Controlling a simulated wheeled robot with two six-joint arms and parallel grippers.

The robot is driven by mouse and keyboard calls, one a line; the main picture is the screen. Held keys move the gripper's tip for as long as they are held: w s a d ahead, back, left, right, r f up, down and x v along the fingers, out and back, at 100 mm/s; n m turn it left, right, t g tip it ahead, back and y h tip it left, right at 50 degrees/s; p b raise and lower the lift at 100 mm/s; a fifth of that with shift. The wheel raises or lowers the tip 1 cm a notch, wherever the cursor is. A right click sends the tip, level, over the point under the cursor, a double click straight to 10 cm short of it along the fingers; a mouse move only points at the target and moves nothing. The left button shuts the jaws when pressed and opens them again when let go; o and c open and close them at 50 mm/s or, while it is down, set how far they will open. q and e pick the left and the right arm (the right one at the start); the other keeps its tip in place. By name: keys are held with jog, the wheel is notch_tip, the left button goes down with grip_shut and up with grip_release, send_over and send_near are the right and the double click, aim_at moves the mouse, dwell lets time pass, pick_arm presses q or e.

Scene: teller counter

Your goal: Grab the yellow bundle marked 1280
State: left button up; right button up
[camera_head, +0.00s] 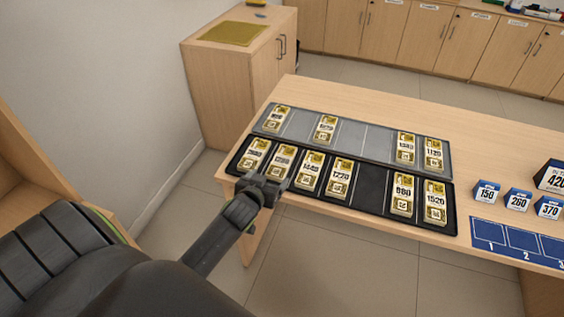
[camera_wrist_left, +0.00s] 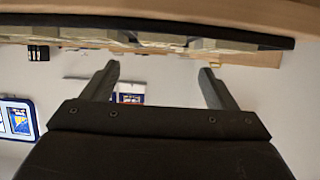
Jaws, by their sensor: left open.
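Yellow bundles with white number labels lie in two trays on the counter. I cannot surely read 1280 on any of them; several labels are blurred. The second bundle of the grey tray (camera_head: 325,129) has an unclear label. In the black tray, one bundle (camera_head: 340,177) seems to read 1220 and another (camera_head: 311,171) 1540. My left gripper (camera_head: 272,184) is at the black tray's front edge, before the left bundles. In the left wrist view its fingers (camera_wrist_left: 160,78) are apart with nothing between them, and bundle edges show above. My right gripper is out of view.
The grey tray (camera_head: 380,137) lies behind the black tray (camera_head: 371,188). Blue number signs (camera_head: 517,200) and a blue mat (camera_head: 520,241) with numbered fields are at the right. A wooden cabinet (camera_head: 218,82) with a yellow mat stands behind left.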

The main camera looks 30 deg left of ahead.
aim_at(279, 166)
pick_arm(q)
jog(key=shift+x, duration=4.65)
